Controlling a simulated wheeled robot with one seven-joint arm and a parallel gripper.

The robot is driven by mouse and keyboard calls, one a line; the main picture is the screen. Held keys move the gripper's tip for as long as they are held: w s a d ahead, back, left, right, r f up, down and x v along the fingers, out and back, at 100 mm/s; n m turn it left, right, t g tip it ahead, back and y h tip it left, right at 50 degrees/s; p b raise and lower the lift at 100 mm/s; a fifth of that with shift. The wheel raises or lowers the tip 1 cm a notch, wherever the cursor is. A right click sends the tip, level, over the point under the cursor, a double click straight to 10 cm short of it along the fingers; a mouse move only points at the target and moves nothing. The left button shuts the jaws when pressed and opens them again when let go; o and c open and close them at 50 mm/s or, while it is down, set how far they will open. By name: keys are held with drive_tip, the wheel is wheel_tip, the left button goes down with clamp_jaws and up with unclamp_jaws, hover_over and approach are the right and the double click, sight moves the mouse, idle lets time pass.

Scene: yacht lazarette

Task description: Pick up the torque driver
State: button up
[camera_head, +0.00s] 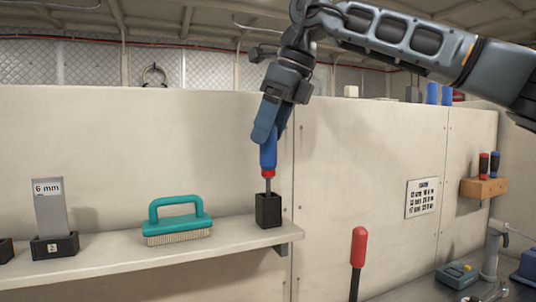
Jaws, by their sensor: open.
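The torque driver appears to be the tool with a bright blue handle (268,155), a red collar and a thin metal shaft. It stands upright in a small black block holder (268,211) near the right end of the shelf. My gripper (266,136) points down from above, with its blue-grey fingers at the top of the handle. The fingers are open and overlap the handle's upper end in the picture. I cannot tell whether they touch it. The lower end of the shaft is hidden inside the holder.
The shelf (120,265) also holds a teal brush (178,222) and a "6 mm" plate (50,208) in a black stand. A red-handled tool (358,247) stands right of the shelf. Farther right are a wooden rack (484,188) with two drivers and a wall label (421,198).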

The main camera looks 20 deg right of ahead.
sight(265, 169)
drive_tip(key=shift+p+x, duration=0.3)
drive_tip(key=shift+x, duration=1.35)
drive_tip(key=shift+d, duration=0.1)
drive_tip(key=c, duration=1.2)
